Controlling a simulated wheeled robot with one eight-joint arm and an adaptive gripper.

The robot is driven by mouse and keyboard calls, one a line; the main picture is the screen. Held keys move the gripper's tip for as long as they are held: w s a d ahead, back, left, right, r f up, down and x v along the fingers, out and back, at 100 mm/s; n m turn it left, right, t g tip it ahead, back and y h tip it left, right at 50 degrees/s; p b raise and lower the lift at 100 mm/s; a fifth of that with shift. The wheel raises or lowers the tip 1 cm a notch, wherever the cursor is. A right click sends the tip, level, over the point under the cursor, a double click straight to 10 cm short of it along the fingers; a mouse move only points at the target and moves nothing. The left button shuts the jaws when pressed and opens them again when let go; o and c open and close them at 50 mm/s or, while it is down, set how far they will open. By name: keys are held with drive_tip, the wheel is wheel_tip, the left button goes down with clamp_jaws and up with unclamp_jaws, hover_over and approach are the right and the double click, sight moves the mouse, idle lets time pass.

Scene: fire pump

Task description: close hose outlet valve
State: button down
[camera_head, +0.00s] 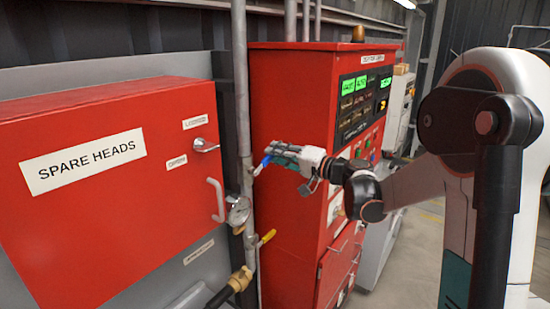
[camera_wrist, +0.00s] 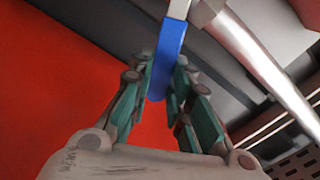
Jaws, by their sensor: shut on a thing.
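My gripper (camera_head: 274,154) is shut on a blue lever handle (camera_head: 266,160) beside the vertical grey pipe (camera_head: 242,110). In the wrist view, the green finger pads of my gripper (camera_wrist: 158,88) stand on both sides of the blue handle (camera_wrist: 170,50), and its lower end lies between them. A pale metal stem meets the handle at the top of that view. Lower on the pipe is a yellow lever (camera_head: 267,237), slanted up to the right, apart from my gripper. A brass fitting (camera_head: 240,279) with a black hose sits below it. Neither lever carries a readable label.
A red SPARE HEADS cabinet (camera_head: 110,200) with a grey handle fills the left. A round gauge (camera_head: 238,211) sits on the pipe below my gripper. A red control cabinet (camera_head: 290,90) with green displays stands close behind my gripper. Open floor shows at right.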

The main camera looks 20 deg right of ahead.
drive_tip(key=shift+w+d+f+m+b, duration=0.1)
drive_tip(key=shift+d+f+m+b, duration=0.1)
drive_tip(key=shift+f+m+b, duration=0.85)
drive_tip(key=shift+w+d+f+m+b, duration=0.15)
drive_tip(key=shift+f+m+b, duration=0.55)
drive_tip(key=shift+m, duration=0.65)
drive_tip(key=shift+f, duration=0.1)
drive_tip(key=c, duration=1.5)
unclamp_jaws()
drive_tip(key=shift+s, duration=0.1)
drive_tip(key=v, duration=1.2)
